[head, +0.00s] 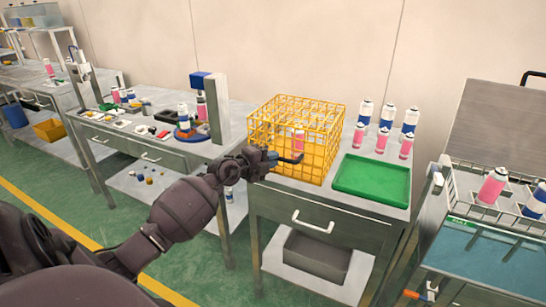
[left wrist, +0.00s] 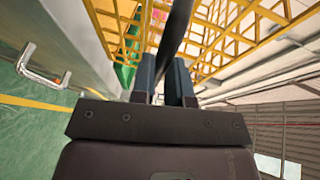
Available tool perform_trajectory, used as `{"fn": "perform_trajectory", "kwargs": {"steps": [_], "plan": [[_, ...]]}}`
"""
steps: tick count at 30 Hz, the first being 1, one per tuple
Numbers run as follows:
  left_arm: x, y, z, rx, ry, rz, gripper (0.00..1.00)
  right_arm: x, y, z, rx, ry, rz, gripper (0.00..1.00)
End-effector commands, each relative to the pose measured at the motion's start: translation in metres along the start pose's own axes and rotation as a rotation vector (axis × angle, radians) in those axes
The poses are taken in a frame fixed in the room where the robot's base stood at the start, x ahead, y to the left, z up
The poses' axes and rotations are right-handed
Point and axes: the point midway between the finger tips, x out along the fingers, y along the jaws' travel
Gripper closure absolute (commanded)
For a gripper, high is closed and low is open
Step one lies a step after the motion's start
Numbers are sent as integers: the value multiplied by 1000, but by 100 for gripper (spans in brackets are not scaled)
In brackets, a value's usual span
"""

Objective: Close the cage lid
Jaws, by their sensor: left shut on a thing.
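The yellow wire cage (head: 264,122) stands on the grey cabinet, with a pink can (head: 299,140) visible inside through the wires. I cannot tell which wire panel is the lid or whether it sits fully shut. My left gripper (head: 270,157) is at the cage's front side, shut on a dark handle (head: 291,160) that sticks out there. In the left wrist view the dark handle (left wrist: 178,40) runs up from between the two fingers, and the yellow cage wires (left wrist: 232,42) show behind it. My right gripper is not in view.
A green tray (head: 372,181) lies right of the cage, with several pink and blue-white cans (head: 388,114) behind it. A bench (head: 140,135) with small parts and a press stands left. A wire rack of cans (head: 493,186) over a water bath is at right.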

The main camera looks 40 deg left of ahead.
Motion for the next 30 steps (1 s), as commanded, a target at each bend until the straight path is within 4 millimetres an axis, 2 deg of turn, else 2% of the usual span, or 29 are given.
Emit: {"fn": "perform_trajectory", "kwargs": {"steps": [1,3,18,19,23,30], "plan": [[1,19,-1,-3,4,25,100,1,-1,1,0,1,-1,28],[1,23,-1,0,4,22,100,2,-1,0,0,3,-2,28],[2,32,-1,-1,5,24,100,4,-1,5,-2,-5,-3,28],[2,32,-1,-1,5,24,81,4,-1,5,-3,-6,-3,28],[2,32,-1,-1,5,23,61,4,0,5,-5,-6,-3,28],[2,30,-1,0,5,22,60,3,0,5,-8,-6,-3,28]]}}
